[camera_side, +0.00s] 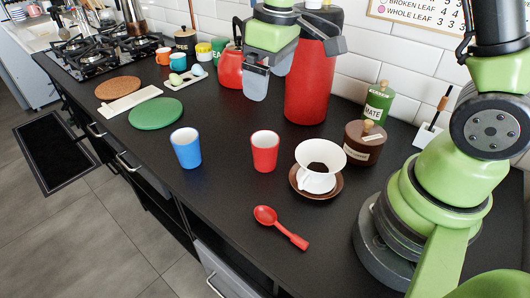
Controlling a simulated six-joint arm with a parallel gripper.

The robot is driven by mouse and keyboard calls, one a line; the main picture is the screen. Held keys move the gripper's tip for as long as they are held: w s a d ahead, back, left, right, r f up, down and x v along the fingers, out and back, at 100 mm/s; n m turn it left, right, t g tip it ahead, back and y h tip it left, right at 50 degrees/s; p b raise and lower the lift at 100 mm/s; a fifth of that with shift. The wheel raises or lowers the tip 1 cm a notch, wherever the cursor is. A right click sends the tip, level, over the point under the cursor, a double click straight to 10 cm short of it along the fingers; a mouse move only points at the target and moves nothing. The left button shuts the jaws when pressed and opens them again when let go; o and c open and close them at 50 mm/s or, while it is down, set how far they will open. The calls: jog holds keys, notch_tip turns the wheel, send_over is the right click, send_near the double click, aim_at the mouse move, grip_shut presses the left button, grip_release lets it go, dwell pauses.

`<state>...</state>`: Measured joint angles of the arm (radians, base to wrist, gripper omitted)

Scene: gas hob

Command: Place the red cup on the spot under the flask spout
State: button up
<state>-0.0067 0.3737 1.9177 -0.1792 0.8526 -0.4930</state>
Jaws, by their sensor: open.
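The red cup (265,153) stands upright on the black counter, right of the blue cup (186,149) and left of the white dripper. The tall red flask (308,88) stands at the back against the tiled wall. Its top is partly covered by my gripper, and I cannot make out its spout or the spot under it. My gripper (267,80) is open and empty, pointing down in front of and left of the flask. It is above and behind the red cug's place on the counter, apart from the cup.
A white dripper (320,160) on a brown saucer, a brown jar (364,143) and a green bottle (377,102) stand right of the cup. A red spoon (281,227) lies in front. A red kettle (230,69) and green disc (155,113) are left. Counter around the red cup is clear.

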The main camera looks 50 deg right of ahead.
jog(key=n+g, duration=0.1)
jog(key=n, duration=0.1)
send_over(265, 142)
jog(key=a, duration=0.2)
notch_tip(265, 142, down, 10)
jog(key=f, duration=0.2)
jog(key=s+f, duration=0.1)
jog(key=f, duration=0.3)
jog(key=shift+s, duration=0.35)
jog(key=shift+r, duration=0.1)
jog(key=c, duration=1.1)
